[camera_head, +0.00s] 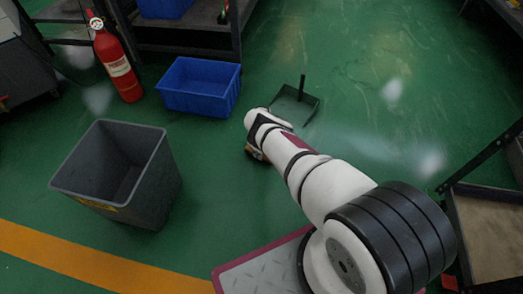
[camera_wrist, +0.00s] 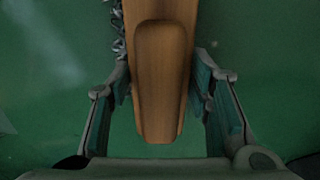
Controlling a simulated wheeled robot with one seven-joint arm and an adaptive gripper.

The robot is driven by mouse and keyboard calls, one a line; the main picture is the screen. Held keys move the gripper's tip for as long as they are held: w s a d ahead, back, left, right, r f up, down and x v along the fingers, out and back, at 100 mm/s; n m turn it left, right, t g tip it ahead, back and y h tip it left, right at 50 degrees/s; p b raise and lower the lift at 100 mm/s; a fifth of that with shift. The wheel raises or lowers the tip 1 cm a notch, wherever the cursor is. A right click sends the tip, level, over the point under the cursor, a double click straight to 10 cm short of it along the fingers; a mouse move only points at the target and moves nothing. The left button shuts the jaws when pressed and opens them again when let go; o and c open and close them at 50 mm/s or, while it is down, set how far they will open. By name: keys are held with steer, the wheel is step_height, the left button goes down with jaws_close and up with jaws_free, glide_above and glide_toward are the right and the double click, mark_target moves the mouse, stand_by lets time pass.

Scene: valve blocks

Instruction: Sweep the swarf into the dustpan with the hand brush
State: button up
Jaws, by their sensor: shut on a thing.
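The hand brush (camera_wrist: 160,95) shows in the wrist view as a brown wooden body running up out of the top edge. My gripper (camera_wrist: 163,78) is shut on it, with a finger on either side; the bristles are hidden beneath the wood. Grey curly swarf (camera_wrist: 118,25) lies on the green floor along the brush's upper left side, and a few specks lie to its right. The dustpan (camera_head: 311,101) is dark with an upright handle. It sits on the floor in the head view, just beyond and right of my arm's end.
A blue crate (camera_head: 200,100) stands left of the dustpan, and a grey bin (camera_head: 150,190) stands nearer at left. A red fire extinguisher (camera_head: 118,62) stands beside a dark rack at the back. Open green floor lies right of the dustpan.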

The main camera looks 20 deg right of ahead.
step_height(320, 180, up, 7)
steer(key=s+a+p, duration=0.1)
steer(key=a+p, duration=0.1)
steer(key=p, duration=0.5)
steer(key=shift+s+a, duration=0.25)
steer(key=shift+s, duration=0.05)
steer(key=shift+f, duration=0.1)
stand_by(0.3)
steer(key=f+b, duration=0.2)
steer(key=b, duration=0.1)
steer(key=w+f+b, duration=0.1)
steer(key=f+b, duration=0.1)
steer(key=b, duration=0.2)
steer(key=shift+a+f, duration=0.1)
steer(key=shift+w+f+m, duration=0.3)
steer(key=shift+f+m, duration=0.1)
steer(key=shift+f, duration=0.6)
steer(key=shift+a+f, duration=0.1)
steer(key=shift+f, duration=0.45)
steer(key=shift+r, duration=0.3)
stand_by(1.2)
